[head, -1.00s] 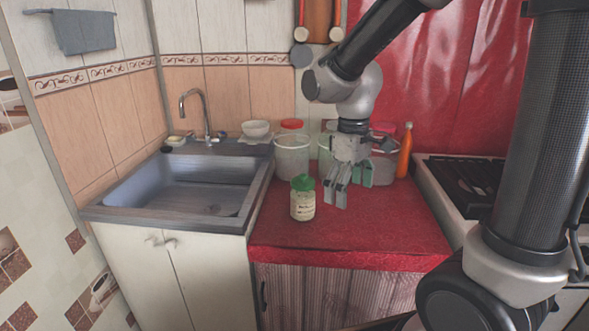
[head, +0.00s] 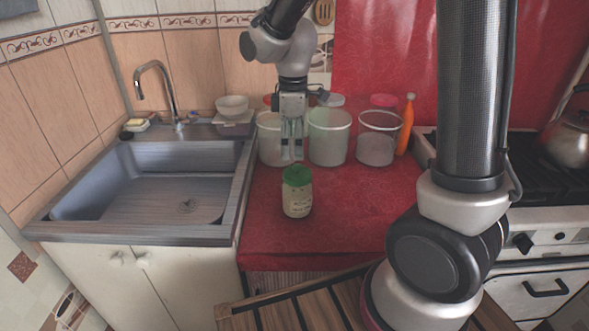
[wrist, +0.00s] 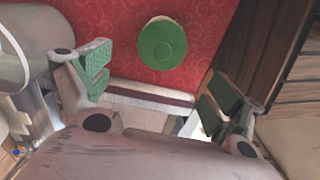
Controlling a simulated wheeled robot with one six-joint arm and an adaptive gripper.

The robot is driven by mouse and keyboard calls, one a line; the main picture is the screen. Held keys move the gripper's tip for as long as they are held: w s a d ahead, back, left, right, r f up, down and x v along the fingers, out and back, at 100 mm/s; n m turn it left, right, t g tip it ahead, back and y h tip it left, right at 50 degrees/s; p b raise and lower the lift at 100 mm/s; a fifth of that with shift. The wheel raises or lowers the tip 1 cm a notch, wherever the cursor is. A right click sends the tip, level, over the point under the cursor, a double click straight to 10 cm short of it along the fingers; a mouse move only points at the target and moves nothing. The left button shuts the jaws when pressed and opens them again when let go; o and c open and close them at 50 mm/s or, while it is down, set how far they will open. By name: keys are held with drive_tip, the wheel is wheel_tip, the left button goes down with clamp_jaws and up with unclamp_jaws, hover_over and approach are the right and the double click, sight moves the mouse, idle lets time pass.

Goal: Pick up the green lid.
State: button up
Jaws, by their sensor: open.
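The green lid (head: 297,175) sits on top of a clear jar (head: 298,201) with pale contents and a label. The jar stands upright on the red-covered counter. In the wrist view the lid (wrist: 162,44) is a round green disc at the top middle, and it hides the jar below it. My gripper (head: 291,153) points down, just above and behind the lid in the head view. In the wrist view my gripper (wrist: 160,88) is open and empty, its green-padded fingers spread apart. The lid lies ahead of the fingers, not between them.
Three large clear canisters (head: 329,136) stand in a row behind the jar, with an orange bottle (head: 405,127) at their right. The sink (head: 150,190) is on the left, the stove (head: 515,215) on the right. The red counter (head: 345,215) right of the jar is clear.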

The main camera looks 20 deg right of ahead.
sight(294, 166)
drive_tip(key=shift+f+n, duration=0.25)
drive_tip(key=shift+n, duration=0.05)
wheel_tip(294, 166, down, 7)
drive_tip(key=shift+s+d+f, duration=0.1)
drive_tip(key=shift+f, duration=0.1)
drive_tip(key=c, duration=0.8)
